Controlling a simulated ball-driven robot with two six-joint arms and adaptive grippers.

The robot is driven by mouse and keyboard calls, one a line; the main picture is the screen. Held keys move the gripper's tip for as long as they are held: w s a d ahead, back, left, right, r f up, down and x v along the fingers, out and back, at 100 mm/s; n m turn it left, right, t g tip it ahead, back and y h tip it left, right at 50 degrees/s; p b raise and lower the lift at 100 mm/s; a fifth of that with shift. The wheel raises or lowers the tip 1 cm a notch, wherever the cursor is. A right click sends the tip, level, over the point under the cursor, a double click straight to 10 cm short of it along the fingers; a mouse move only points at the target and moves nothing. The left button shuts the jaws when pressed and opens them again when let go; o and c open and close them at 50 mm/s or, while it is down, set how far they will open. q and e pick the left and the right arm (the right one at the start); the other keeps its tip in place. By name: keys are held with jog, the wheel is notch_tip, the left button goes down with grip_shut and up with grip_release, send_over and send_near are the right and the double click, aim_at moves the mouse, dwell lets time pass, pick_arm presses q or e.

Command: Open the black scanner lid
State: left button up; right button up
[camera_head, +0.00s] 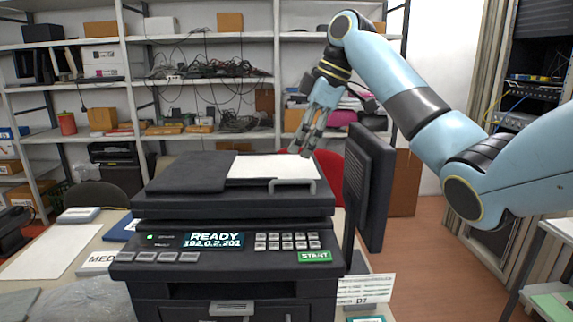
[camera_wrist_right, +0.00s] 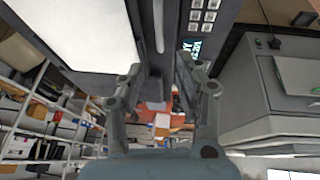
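The black scanner lid (camera_head: 190,172) lies flat on top of the dark printer (camera_head: 232,205). A white sheet-like area covers its right part, with a grey bar handle (camera_head: 292,183) at the front right edge. My right gripper (camera_head: 304,151) points down above and behind the handle, apart from it, with its fingers spread. In the right wrist view my gripper (camera_wrist_right: 163,88) has two separated fingers with nothing held between them; the light handle bar (camera_wrist_right: 159,25) shows beyond them. My left gripper is not in view.
An upright dark panel (camera_head: 370,190) stands close at the printer's right side. The control panel (camera_head: 235,243) with a READY display faces front. Shelves (camera_head: 200,85) with boxes and cables stand behind. Papers (camera_head: 50,245) lie on the table at left; open floor shows at right.

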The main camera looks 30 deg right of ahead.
aim_at(287, 180)
jog(key=p+x, duration=0.1)
jog(key=x, duration=0.2)
jog(key=shift+w+a+f, duration=0.2)
jog(key=shift+w+f, duration=0.1)
jog(key=shift+x, duration=1.65)
jog(key=shift+d, duration=0.1)
jog(key=shift+c, duration=0.2)
jog(key=shift+s+r, duration=0.1)
jog(key=shift+s, duration=0.05)
grip_shut()
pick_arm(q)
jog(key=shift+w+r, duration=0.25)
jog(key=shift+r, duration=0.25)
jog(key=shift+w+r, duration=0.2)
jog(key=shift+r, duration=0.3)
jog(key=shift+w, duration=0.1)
pick_arm(e)
jog(key=c, duration=0.6)
grip_release()
jog(key=o, duration=0.6)
jog(key=shift+o, duration=0.2)
